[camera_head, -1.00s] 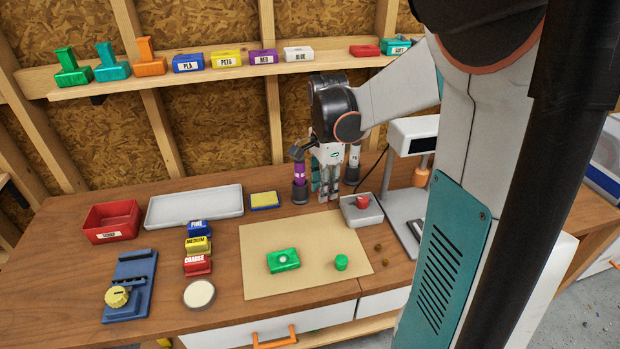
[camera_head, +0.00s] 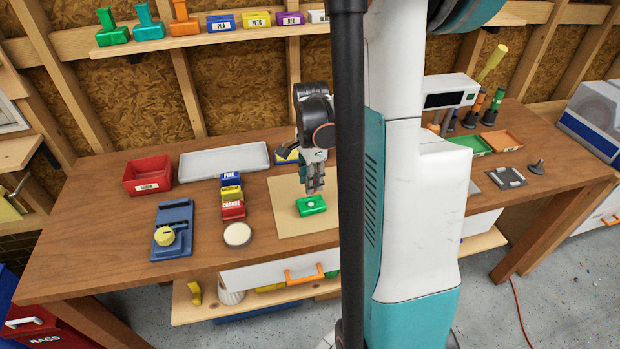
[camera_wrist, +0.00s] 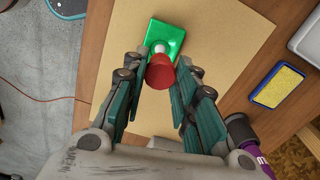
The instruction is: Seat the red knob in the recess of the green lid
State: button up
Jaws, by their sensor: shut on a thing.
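The green lid (camera_head: 311,205) lies on the tan mat (camera_head: 290,222); it also shows in the wrist view (camera_wrist: 172,37) with a pale round recess (camera_wrist: 160,47) in its top. My gripper (camera_head: 314,188) is just behind and above the lid in the head view. In the wrist view my gripper (camera_wrist: 160,80) is shut on the red knob (camera_wrist: 160,73). The knob appears above the mat, in front of the lid's recess and partly covering the lid's near edge. Whether it touches the lid I cannot tell. The knob is not made out in the head view.
A yellow-and-blue sponge-like block (camera_wrist: 276,85) lies right of the mat in the wrist view, near a light tray (camera_wrist: 308,38). My arm hides the mat's right side.

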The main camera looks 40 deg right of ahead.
jog(key=shift+f, duration=0.15)
jog(key=shift+f+b, duration=1.8)
jog(key=shift+f, duration=0.2)
jog(key=shift+f, duration=0.15)
jog(key=shift+f+b, duration=0.25)
jog(key=shift+b, duration=0.15)
jog(key=o, duration=1.3)
jog(key=shift+r, duration=0.2)
notch_tip(320, 180, up, 12)
jog(key=shift+f, duration=0.15)
